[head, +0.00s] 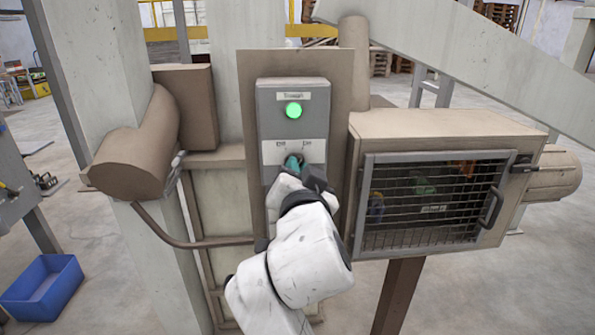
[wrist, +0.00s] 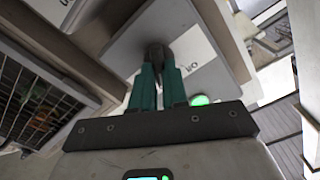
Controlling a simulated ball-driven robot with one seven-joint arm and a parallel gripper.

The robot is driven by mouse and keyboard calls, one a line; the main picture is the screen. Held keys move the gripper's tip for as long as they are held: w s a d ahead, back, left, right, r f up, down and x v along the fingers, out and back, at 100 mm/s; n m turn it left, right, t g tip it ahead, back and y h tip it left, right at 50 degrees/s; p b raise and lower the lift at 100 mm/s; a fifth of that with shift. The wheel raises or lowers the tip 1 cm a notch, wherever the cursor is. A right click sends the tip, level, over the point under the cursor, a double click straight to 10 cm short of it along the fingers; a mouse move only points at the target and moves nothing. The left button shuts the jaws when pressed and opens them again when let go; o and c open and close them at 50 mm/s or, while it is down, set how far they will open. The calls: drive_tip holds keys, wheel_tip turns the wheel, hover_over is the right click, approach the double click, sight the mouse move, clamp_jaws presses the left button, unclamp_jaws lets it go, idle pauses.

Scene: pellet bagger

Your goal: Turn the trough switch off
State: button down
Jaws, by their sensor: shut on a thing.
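The trough switch box (head: 264,105) is a grey panel on a brown backing plate in the head view. A lit green lamp (head: 293,110) sits under its label. Below it is a white plate (head: 316,152) with two position marks; the knob there is mostly hidden by my gripper (head: 295,162). In the wrist view my gripper (wrist: 158,72) has its two teal fingers shut on the dark switch knob (wrist: 157,52) against the panel (wrist: 125,48). The green lamp also shows there (wrist: 200,100), partly covered. The knob's exact angle is hard to tell.
A caged brown box (head: 440,128) with a mesh door and handle stands close on the right. A brown rounded housing (head: 135,150) and a bent pipe (head: 190,243) are on the left. A blue bin (head: 42,290) sits on the floor at lower left.

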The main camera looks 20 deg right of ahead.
drive_tip(key=shift+n, duration=0.3)
drive_tip(key=n+p, duration=0.1)
drive_tip(key=n, duration=0.2)
drive_tip(key=n+p, duration=0.2)
drive_tip(key=n, duration=0.2)
drive_tip(key=n+p, duration=0.1)
drive_tip(key=n, duration=0.3)
drive_tip(key=shift+a+p, duration=0.25)
drive_tip(key=shift+p, duration=0.15)
drive_tip(key=shift+n, duration=0.3)
idle(0.3)
drive_tip(key=c, duration=1.1)
unclamp_jaws()
drive_tip(key=shift+c, duration=0.2)
